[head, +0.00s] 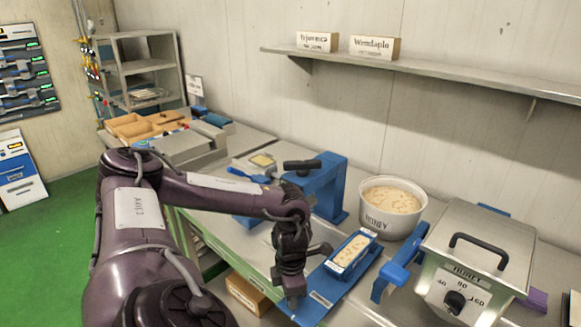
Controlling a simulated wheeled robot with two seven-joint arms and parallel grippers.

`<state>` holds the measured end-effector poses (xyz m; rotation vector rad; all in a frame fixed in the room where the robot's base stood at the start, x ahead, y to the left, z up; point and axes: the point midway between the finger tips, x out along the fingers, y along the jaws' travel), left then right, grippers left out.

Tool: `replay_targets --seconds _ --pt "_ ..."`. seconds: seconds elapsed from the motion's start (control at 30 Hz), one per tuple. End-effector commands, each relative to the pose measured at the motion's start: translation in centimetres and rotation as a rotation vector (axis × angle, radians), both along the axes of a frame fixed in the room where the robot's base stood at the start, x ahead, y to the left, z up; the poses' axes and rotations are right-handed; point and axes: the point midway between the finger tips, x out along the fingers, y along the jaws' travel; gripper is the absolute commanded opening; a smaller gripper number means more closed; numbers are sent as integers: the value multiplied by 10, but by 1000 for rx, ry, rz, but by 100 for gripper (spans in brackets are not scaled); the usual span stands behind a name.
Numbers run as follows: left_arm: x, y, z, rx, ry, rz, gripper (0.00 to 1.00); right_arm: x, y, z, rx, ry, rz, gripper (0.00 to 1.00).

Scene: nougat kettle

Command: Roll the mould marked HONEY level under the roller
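A blue mould (352,254) filled with a pale, speckled mass lies on a long blue base plate (318,299). The mould's small label is too small to read. A blue stand with a dark handle on top (322,187) is behind it; I cannot tell whether this is the roller. My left gripper (291,297) points down just left of the mould, near the base plate's front end. I cannot make out its fingers well enough to tell open from shut, and I see nothing clearly held. My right gripper is out of view.
A white tub marked HONEY (392,212) stands behind the mould. A steel kettle (474,262) with a dial stands at right, a blue handle (398,272) beside it. A wall shelf (430,72) carries two boxes. Wooden trays (140,129) lie at back left.

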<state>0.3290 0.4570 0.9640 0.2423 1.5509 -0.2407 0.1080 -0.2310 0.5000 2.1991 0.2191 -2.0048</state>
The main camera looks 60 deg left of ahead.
Motion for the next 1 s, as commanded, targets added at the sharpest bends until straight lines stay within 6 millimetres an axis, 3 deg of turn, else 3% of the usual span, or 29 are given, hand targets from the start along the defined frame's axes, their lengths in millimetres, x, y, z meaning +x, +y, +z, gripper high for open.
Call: replay_targets --seconds 0.03,0.1,0.47,0.8,1.0 --pt "0 0 0 0 0 0 35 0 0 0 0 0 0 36" --pt "0 0 0 -1 1 0 44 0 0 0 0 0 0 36" --pt "-1 -1 4 -1 3 -1 45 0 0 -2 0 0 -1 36" --pt "0 0 58 1 0 -1 45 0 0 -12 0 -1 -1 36" --pt "0 0 76 1 2 -1 45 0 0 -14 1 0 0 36"
